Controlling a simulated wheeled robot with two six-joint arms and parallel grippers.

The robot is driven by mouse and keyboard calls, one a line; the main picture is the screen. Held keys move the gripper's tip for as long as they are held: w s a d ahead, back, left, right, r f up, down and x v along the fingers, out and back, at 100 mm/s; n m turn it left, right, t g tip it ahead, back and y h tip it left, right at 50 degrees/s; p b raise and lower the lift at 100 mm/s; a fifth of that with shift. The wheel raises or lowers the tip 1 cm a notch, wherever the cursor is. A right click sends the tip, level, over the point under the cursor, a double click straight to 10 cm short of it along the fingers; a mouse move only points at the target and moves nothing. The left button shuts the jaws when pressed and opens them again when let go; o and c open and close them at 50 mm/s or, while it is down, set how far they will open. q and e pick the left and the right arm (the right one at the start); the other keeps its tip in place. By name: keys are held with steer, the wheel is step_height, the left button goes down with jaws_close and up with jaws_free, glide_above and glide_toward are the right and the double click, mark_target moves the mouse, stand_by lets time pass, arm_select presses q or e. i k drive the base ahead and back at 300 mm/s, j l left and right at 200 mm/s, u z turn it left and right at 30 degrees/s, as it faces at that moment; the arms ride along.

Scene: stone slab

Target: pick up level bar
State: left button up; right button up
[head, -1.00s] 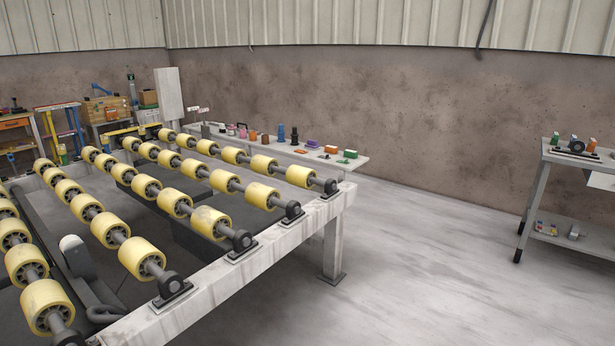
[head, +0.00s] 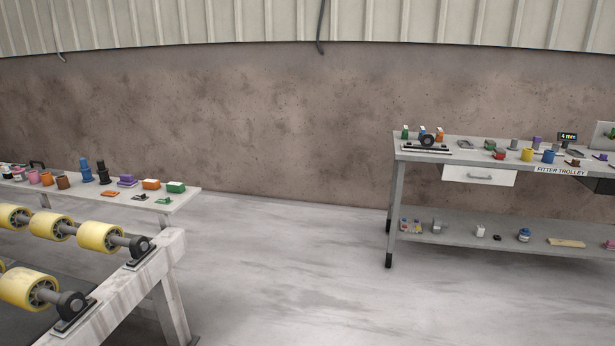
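I cannot tell for sure which thing is the level bar. A long, flat, dark bar (head: 410,147) lies at the left end of the trolley top, by a round black and blue part (head: 427,140). A flat pale yellow piece (head: 567,243) lies on the trolley's lower shelf. Both are small in the head view. Neither of my grippers is in view.
The grey fitter trolley (head: 477,156) stands at the right against the brown wall, with several small parts on it. A roller conveyor (head: 150,265) with yellow rollers is at lower left. A long bench (head: 185,199) is behind it. The concrete floor (head: 290,270) between is clear.

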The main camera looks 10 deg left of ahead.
mark_target(28, 168)
steer(key=i, duration=1.7)
steer(key=i+j+u, duration=0.1)
steer(key=i+u, duration=0.25)
steer(key=i, duration=0.2)
steer(key=i+u, duration=0.35)
steer(key=i, duration=0.25)
steer(key=i+l+u, duration=0.2)
steer(key=i+u, duration=0.15)
steer(key=i, duration=0.2)
steer(key=i+l+u, duration=0.1)
steer(key=i+u, duration=0.15)
steer(key=i, duration=1.85)
steer(key=i+j+u, duration=0.15)
steer(key=i+u, duration=0.2)
steer(key=i, duration=0.15)
steer(key=i+u, duration=0.35)
steer(key=i, duration=0.15)
steer(key=i+l+u, duration=0.15)
steer(key=i+u, duration=0.15)
steer(key=i, duration=0.2)
steer(key=i+l+u, duration=0.35)
steer(key=i+j, duration=0.05)
steer(key=i, duration=0.05)
